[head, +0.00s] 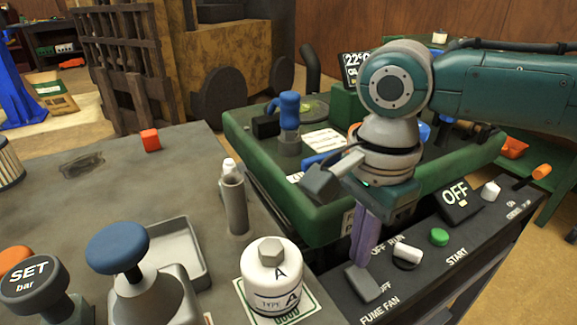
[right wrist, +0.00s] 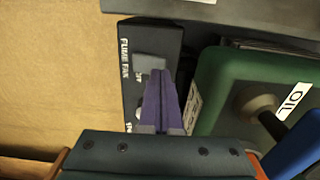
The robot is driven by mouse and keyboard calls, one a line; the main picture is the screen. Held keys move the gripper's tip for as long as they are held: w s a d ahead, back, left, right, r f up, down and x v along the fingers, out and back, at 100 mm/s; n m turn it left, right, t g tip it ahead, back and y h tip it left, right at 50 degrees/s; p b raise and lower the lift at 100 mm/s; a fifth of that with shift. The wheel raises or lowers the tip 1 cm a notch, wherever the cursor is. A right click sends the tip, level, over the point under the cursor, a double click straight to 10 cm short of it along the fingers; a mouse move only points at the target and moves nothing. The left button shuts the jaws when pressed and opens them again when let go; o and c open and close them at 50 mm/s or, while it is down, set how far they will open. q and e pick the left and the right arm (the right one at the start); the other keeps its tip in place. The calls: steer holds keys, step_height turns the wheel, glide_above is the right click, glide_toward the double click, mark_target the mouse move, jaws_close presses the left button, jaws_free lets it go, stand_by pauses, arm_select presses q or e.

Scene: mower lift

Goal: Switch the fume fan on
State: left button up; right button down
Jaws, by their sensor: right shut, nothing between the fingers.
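The fume fan switch (head: 362,283) is a grey block on the dark control panel (head: 440,262), above the printed words FUME FAN. An OFF mark shows beside it. It also shows in the right wrist view as a grey block (right wrist: 150,66) just beyond the fingertips. My right gripper (head: 361,262) has purple fingers, pointing down, shut and empty, with tips right at the switch. In the right wrist view the shut fingers (right wrist: 158,78) partly cover the panel by the switch. I cannot tell whether they touch it. My left gripper is out of view.
On the panel sit a white knob (head: 407,256), a green START button (head: 439,237) and an OFF display (head: 456,200). A green tray (head: 265,187) stands behind. A white canister (head: 270,277) and a grey tube (head: 234,203) stand on the bench at left.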

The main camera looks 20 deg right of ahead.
mark_target(356, 269)
steer(key=shift+f+b, duration=0.45)
steer(key=shift+f, duration=0.7)
stand_by(0.4)
steer(key=shift+r, duration=0.1)
step_height(356, 269, up, 7)
steer(key=p, duration=0.9)
steer(key=shift+p, duration=0.3)
